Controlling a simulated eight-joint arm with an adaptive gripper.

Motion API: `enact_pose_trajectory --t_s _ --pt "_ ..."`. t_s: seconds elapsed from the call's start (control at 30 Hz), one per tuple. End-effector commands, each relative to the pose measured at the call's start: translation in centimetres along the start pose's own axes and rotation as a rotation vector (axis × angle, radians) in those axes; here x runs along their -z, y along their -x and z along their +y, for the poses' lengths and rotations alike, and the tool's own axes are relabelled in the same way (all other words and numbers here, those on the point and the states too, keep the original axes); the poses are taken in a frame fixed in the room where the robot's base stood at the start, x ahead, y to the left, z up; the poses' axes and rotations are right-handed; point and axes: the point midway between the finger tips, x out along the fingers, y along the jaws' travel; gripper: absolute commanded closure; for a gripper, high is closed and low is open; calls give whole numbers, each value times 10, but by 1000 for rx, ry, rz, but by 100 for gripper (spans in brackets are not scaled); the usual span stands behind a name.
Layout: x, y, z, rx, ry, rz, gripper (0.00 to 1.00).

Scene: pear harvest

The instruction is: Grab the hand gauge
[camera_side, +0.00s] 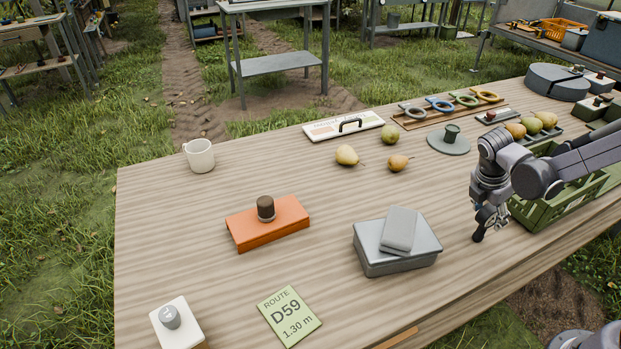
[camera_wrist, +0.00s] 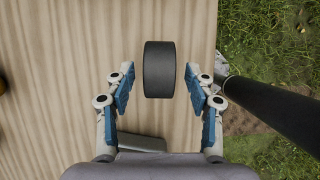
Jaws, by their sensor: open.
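A short black cylinder (camera_wrist: 159,69) shows in the wrist view, between and just beyond my fingertips; I take it for the hand gauge or its grip, but its full shape does not show. In the side view a small dark end (camera_side: 478,235), probably the same piece, shows just under my gripper (camera_side: 490,217), low over the near right of the table. My gripper also shows in the wrist view (camera_wrist: 159,82). Its two blue-padded fingers stand apart on either side of the cylinder, with gaps. I cannot tell whether the cylinder rests on the table.
A grey box (camera_side: 395,262) with a grey block on it stands left of my gripper. A green crate (camera_side: 545,212) is close on the right. A black rod (camera_wrist: 275,110) crosses the wrist view's right side. The table edge is near. Pears (camera_side: 347,155) lie farther back.

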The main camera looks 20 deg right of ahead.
Motion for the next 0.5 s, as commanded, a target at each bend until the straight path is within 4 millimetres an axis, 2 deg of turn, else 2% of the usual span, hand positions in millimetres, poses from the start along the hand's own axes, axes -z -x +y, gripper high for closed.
enact_pose_trajectory --t_s 0.23,0.5 --pt "2 -27 1 0 -2 0 45" --pt "2 -33 1 0 0 0 45"
